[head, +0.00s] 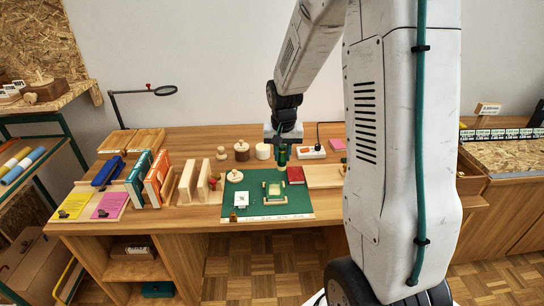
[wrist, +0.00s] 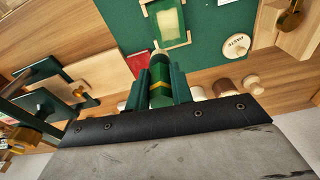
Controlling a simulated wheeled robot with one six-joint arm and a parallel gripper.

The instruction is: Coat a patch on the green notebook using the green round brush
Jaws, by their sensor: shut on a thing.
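My gripper (head: 281,150) is shut on the green round brush (wrist: 160,82), a green cylinder with yellow bands, and holds it over the back part of the green mat (head: 238,206). The brush (head: 282,157) points downward in the head view; its tip is hard to make out. The green notebook (head: 265,196) lies on the mat in front of the brush, with a pale cream patch and a wooden frame around it. In the wrist view the patch (wrist: 169,22) is ahead of the brush, apart from it. A round pot labelled PASTE (wrist: 237,46) stands on the mat.
A red book (head: 295,175) lies right of the brush, next to a wooden board (head: 324,177). A white card (head: 241,199) lies on the mat's left. Wooden bookends (head: 187,183) and upright books (head: 157,178) stand further left. Wooden knobs and a white pot (head: 263,151) stand behind.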

